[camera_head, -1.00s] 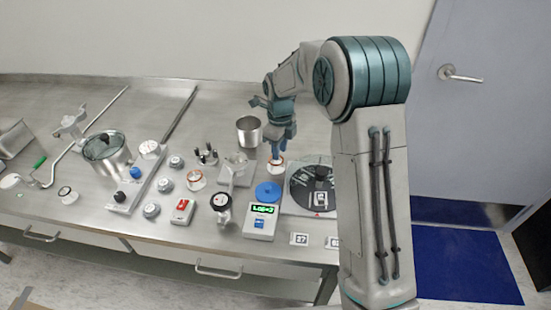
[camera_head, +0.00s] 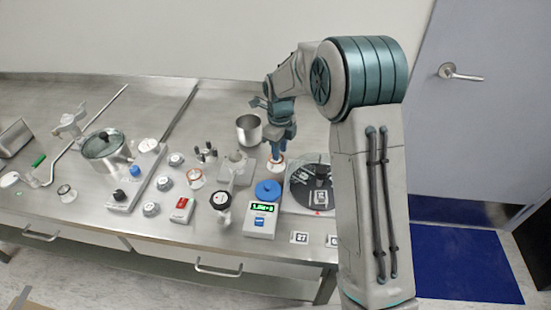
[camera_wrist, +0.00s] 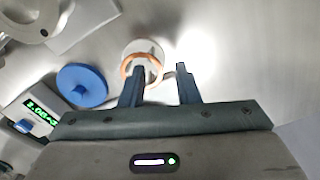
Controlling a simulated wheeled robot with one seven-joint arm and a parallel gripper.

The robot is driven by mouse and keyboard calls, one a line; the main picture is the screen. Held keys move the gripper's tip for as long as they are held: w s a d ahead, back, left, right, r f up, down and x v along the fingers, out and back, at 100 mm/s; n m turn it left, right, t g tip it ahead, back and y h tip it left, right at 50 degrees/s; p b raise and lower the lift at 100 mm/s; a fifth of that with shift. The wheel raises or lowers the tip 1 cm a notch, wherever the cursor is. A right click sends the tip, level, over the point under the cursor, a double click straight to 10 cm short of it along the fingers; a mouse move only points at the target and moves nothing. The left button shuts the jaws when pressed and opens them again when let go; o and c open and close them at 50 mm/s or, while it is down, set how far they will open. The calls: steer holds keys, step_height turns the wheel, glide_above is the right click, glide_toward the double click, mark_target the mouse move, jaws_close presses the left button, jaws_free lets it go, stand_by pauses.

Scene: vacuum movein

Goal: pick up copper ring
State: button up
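The copper ring (camera_wrist: 153,53) sits on a round white holder (camera_wrist: 133,48) near the top middle of the wrist view. In the head view the ring (camera_head: 281,164) shows only in part, low behind my fingers. My gripper (camera_wrist: 160,68) is open, with its two fingers apart. In the wrist view the left fingertip overlaps the ring's near edge and opening, and the right fingertip lies just outside its right side. In the head view my gripper (camera_head: 276,157) points down at the holder. I cannot tell whether a finger touches the ring.
A scale with a green display (camera_head: 262,209) and a blue knobbed disc (camera_head: 268,190) stand in front. A dark round plate (camera_head: 302,188) is to the right. A metal cup (camera_head: 249,129) stands behind. A metal stand (camera_head: 235,170) is to the left.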

jaws_close()
steer(key=shift+r, duration=0.1)
